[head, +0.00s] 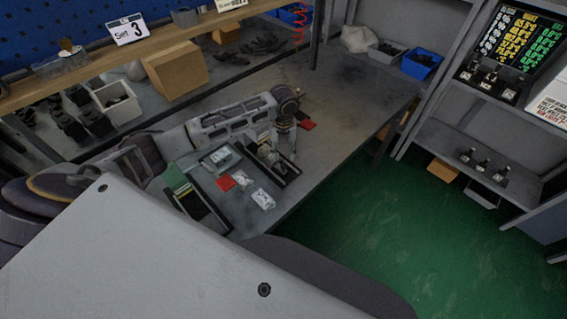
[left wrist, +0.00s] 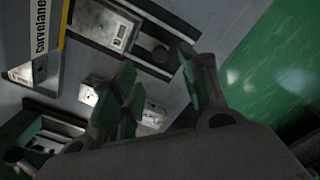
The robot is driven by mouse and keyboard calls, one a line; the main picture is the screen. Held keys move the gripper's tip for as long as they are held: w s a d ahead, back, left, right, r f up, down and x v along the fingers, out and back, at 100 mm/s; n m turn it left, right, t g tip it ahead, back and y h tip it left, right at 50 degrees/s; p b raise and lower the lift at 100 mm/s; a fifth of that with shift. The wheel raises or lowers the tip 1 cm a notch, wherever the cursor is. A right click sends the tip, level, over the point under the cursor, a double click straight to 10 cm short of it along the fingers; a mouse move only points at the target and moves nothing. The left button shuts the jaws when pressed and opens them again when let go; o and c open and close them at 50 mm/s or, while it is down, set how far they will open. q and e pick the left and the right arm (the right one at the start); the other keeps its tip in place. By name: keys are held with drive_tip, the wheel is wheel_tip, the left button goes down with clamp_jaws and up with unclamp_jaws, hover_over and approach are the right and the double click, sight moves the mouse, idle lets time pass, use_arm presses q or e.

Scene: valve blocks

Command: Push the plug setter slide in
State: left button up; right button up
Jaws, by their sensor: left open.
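On the bench in the head view, a small metal device on a dark base (head: 272,163) stands below my left gripper (head: 284,127); I cannot tell for certain that it is the plug setter, and its slide is too small to make out. In the left wrist view, a dark-railed fixture with a pale metal block (left wrist: 112,32) lies beyond the fingers. My left gripper (left wrist: 160,90) is open, with green-padded fingers apart and nothing seen between them. Contact with the device cannot be told. My right gripper is not in view.
A dark open fixture (head: 190,203) with a green part is nearer on the bench. A box marked Corvelane (left wrist: 42,40) is at left in the wrist view.

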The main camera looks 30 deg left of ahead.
sight(283, 165)
use_arm(q)
drive_tip(key=shift+f+p, duration=0.35)
drive_tip(key=shift+f, duration=3.5)
clamp_jaws()
